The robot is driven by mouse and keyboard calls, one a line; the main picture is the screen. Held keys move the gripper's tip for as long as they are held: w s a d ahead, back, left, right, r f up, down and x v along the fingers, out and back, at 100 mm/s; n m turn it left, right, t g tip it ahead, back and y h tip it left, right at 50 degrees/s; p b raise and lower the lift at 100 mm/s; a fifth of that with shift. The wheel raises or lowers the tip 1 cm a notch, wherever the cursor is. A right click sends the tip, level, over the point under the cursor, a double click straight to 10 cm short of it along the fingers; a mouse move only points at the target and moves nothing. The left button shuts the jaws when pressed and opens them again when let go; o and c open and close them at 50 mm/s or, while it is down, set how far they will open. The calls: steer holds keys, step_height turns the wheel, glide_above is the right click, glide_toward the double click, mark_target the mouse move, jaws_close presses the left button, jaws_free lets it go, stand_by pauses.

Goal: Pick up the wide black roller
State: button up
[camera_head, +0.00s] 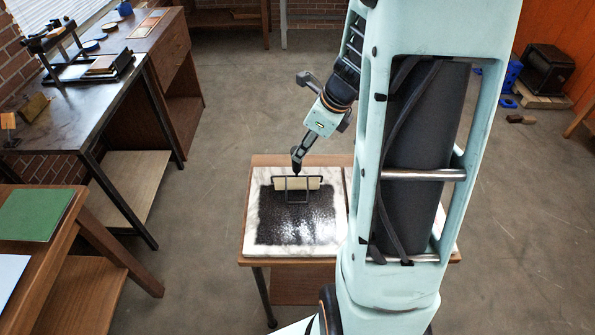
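A wide roller (311,184) lies at the back edge of a black inked patch (300,222) on a pale marble slab (257,218). Its cylinder looks cream or pale, not black, and sits in a thin black wire frame. My gripper (297,166) points down just behind and above the roller, with its dark tip at or very near the frame's far side. Whether it touches the roller is too small to tell. The fingers overlap in this view, so their opening is unclear. The roller's handle is not clearly distinguishable from the dark gripper tip.
The slab rests on a small wooden table (286,261); my arm hides its right part. At left stand a workbench with a press (95,66) and a wooden table with a green sheet (35,214). A black box (547,70) sits at back right. The floor between is clear.

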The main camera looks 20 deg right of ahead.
steer(key=x, duration=0.4)
steer(key=shift+a+f, duration=0.15)
steer(key=shift+f, duration=0.2)
glide_above(292, 176)
steer(key=shift+f+b, duration=0.45)
steer(key=shift+f, duration=2)
steer(key=shift+c, duration=0.2)
